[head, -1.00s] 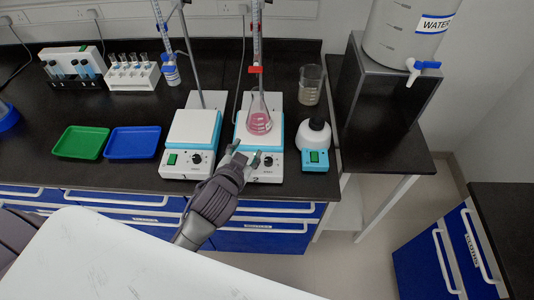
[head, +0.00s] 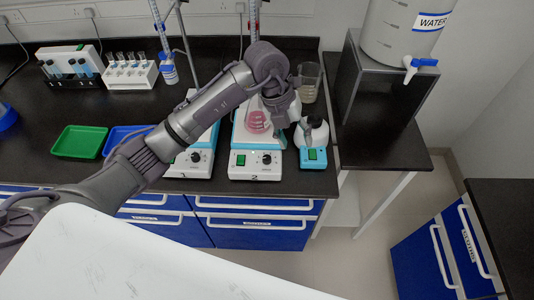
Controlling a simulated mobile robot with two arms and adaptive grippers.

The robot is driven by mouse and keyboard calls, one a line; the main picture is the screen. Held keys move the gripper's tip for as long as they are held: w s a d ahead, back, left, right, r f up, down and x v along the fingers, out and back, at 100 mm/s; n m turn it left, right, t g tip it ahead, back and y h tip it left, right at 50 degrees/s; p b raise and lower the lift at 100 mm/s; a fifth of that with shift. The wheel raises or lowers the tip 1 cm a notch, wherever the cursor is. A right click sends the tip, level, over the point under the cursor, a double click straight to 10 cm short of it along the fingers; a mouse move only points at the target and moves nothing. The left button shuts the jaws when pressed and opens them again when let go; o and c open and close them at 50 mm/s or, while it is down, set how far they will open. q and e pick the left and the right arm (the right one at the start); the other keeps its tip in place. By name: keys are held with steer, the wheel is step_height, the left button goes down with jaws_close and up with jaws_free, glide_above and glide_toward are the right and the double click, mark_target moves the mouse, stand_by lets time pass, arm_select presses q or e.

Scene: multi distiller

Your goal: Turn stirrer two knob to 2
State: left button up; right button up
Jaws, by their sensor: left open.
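Stirrer two (head: 253,172) is the right one of two white and teal stirrers on the black bench, with a "2" on its front edge. Its dark knob (head: 267,158) sits on the front panel, right of a green switch (head: 241,159). A flask with pink liquid (head: 256,122) stands on its plate, partly hidden by my arm. My left gripper (head: 294,137) is open and points down, above and to the right of the knob, in front of the vortex mixer. I see no contact with the knob. My right gripper is out of view.
The vortex mixer (head: 313,158) stands right of stirrer two, with a beaker (head: 309,80) behind it. The other stirrer (head: 190,170) is at left, partly covered by my arm. Green (head: 80,141) and blue (head: 120,138) trays lie further left. A water tank (head: 400,30) stands at right.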

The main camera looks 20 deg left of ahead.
mark_target(267, 158)
arm_select(q)
steer(key=w+a+r+n+y, duration=0.15)
steer(key=a+y, duration=0.25)
steer(key=a, duration=0.4)
steer(key=f+p, duration=0.1)
steer(key=f, duration=0.3)
steer(key=f+p, duration=0.1)
steer(key=f, duration=0.3)
steer(key=f+p, duration=0.1)
steer(key=f, duration=0.3)
steer(key=shift+s+d+f+p, duration=0.1)
steer(key=shift+d+f+p, duration=0.2)
steer(key=shift+f+p, duration=0.1)
steer(key=shift+f, duration=0.55)
jaws_close()
